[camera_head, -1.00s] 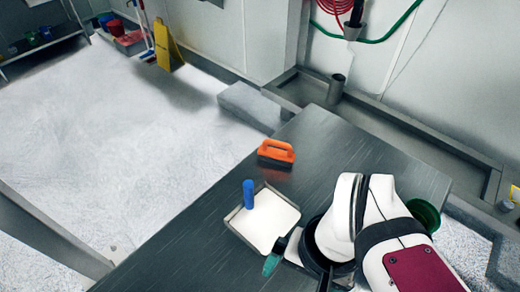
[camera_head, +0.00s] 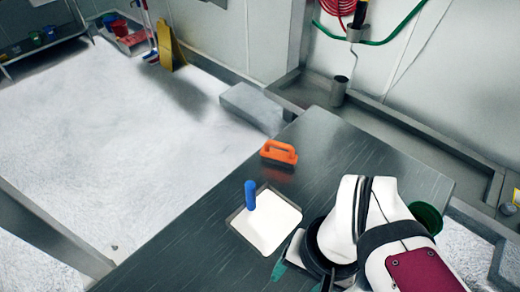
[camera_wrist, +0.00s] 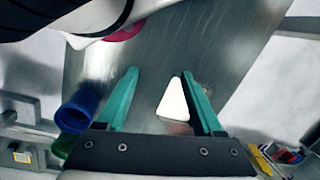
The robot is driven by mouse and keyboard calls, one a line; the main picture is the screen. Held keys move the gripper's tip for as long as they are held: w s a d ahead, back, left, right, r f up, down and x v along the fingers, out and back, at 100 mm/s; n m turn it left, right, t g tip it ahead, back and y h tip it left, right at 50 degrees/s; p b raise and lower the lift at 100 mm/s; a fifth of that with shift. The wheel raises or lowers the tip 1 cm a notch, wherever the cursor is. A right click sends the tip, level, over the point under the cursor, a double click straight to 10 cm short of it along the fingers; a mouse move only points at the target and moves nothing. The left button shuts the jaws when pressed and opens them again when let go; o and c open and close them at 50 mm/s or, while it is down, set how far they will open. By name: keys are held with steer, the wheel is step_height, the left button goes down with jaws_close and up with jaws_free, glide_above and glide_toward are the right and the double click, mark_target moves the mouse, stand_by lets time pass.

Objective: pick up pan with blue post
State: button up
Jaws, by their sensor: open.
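The pan (camera_head: 272,240) is a shallow square tray filled with white powder, lying flat on the dark table in the head view. Its blue post (camera_head: 250,194) stands upright at the pan's far left corner. My gripper (camera_wrist: 160,73) is open, its two green fingers spread in the wrist view. In the head view a green finger part (camera_head: 279,270) shows just below the pan's near edge, and the rest is hidden behind my arm. A white triangular thing (camera_wrist: 173,102) appears between the fingers, nearer the right one; I cannot tell what it is.
An orange-handled brush (camera_head: 279,152) lies beyond the pan on the table (camera_head: 330,150). A green cup (camera_head: 427,215) stands right of my arm. The wrist view shows a blue cup (camera_wrist: 80,108) left of the fingers and a pink-red round thing (camera_wrist: 125,31) above.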

steer(key=shift+w, duration=0.1)
steer(key=m+t+h, duration=0.1)
steer(key=m+h, duration=0.2)
glide_above(250, 195)
steer(key=a, duration=0.1)
steer(key=f, duration=0.7)
steer(key=w+f, duration=0.1)
steer(key=f, duration=0.4)
steer(key=d+f, duration=0.1)
steer(key=f, duration=0.4)
steer(key=shift+w+d+f, duration=0.1)
steer(key=shift+w+f, duration=0.1)
steer(key=shift+w, duration=0.1)
jaws_close()
steer(key=shift+r, duration=0.1)
